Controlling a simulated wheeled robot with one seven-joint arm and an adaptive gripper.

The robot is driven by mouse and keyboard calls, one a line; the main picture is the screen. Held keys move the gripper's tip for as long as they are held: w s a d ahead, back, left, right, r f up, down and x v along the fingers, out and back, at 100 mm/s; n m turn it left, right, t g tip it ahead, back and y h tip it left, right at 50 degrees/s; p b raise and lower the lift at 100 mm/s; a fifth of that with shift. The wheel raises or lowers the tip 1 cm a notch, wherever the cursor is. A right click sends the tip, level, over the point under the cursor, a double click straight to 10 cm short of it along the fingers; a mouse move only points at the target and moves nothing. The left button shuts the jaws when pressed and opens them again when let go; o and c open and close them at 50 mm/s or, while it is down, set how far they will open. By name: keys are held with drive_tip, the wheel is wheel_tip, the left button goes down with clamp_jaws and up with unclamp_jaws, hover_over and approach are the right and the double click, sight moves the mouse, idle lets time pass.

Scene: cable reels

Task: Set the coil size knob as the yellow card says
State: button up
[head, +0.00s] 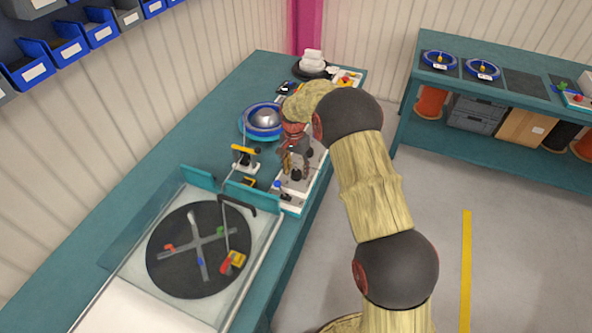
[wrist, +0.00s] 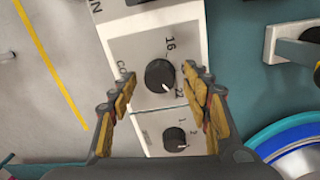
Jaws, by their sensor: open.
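A round black knob (wrist: 159,75) sits on a light panel plate (wrist: 135,52) in the wrist view. The label beside it is partly hidden and begins "CO". The numbers 16 and 22 show at its right. Its white mark points to the lower right, roughly toward 22. My gripper (wrist: 160,76) is open, with one finger on each side of this knob; I cannot tell whether they touch it. In the head view my gripper (head: 291,160) is over the control panel (head: 291,208) at the bench edge. I cannot make out a readable yellow card.
A second, smaller knob (wrist: 175,138) sits below on the same panel, between my fingers. A blue-rimmed reel (head: 262,121) lies beside the panel. A black turntable (head: 199,250) is at the bench's near end. Another bench (head: 500,61) stands at right, across open floor.

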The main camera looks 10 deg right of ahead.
sight(295, 171)
wheel_tip(295, 171, up, 12)
drive_tip(key=shift+w+a, duration=0.15)
drive_tip(key=shift+w, duration=0.05)
drive_tip(key=shift+f, duration=0.1)
idle(0.6)
drive_tip(key=s+f+n, duration=0.2)
drive_tip(key=s+n, duration=0.2)
drive_tip(key=s, duration=0.2)
drive_tip(key=s+r+n+t, duration=0.1)
drive_tip(key=s+r+t, duration=0.1)
drive_tip(key=s+r, duration=0.5)
drive_tip(key=s+r+n+t, duration=0.2)
drive_tip(key=s+r, duration=0.5)
drive_tip(key=s, duration=0.9)
drive_tip(key=s+r+n+t, duration=0.1)
drive_tip(key=s+r+n, duration=0.1)
drive_tip(key=s+r, duration=0.5)
drive_tip(key=shift+s+d+r+t, duration=0.2)
drive_tip(key=shift+s+d+t, duration=0.2)
drive_tip(key=shift+s, duration=2.25)
